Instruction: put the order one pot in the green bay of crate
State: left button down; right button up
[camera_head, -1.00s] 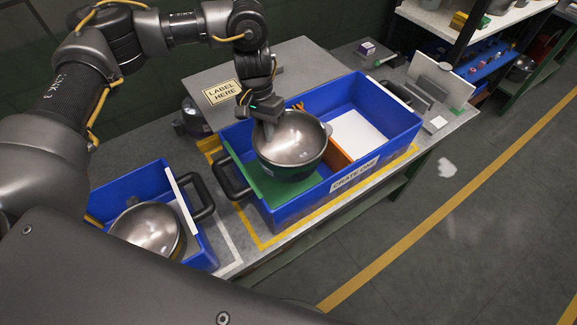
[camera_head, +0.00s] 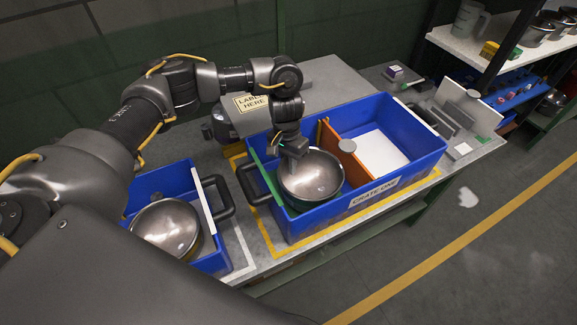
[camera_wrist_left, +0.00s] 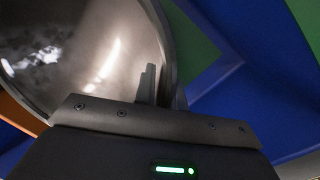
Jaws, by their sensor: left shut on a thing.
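The pot (camera_head: 311,177), a shiny metal bowl with a dark green outside, is upright inside the green bay (camera_head: 264,182) of the blue crate labelled "CRATE ONE" (camera_head: 375,192). My left gripper (camera_head: 293,158) is shut on the pot's rim from above. In the left wrist view the jaws grip the rim of the pot (camera_wrist_left: 85,50), with green and blue crate surfaces beside it. The pot's underside is hidden, so I cannot tell whether it touches the bay floor. My right gripper is not in view.
An orange divider (camera_head: 357,166) separates the green bay from a white-floored bay (camera_head: 380,150). A second blue crate (camera_head: 205,259) at the left holds another metal pot (camera_head: 166,229). A "LABEL HERE" plate (camera_head: 251,103) lies behind. Shelves with pots stand at the right.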

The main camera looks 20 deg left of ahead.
pick_arm(q)
jog(key=shift+f, duration=0.5)
jog(key=shift+f, duration=0.1)
jog(key=c, duration=1.5)
grip_release()
jog(key=shift+s, duration=0.1)
jog(key=r, duration=0.4)
jog(key=w+a+r, duration=0.1)
jog(key=r, duration=0.7)
jog(key=shift+w+a+b, duration=0.2)
jog(key=shift+w+b, duration=0.1)
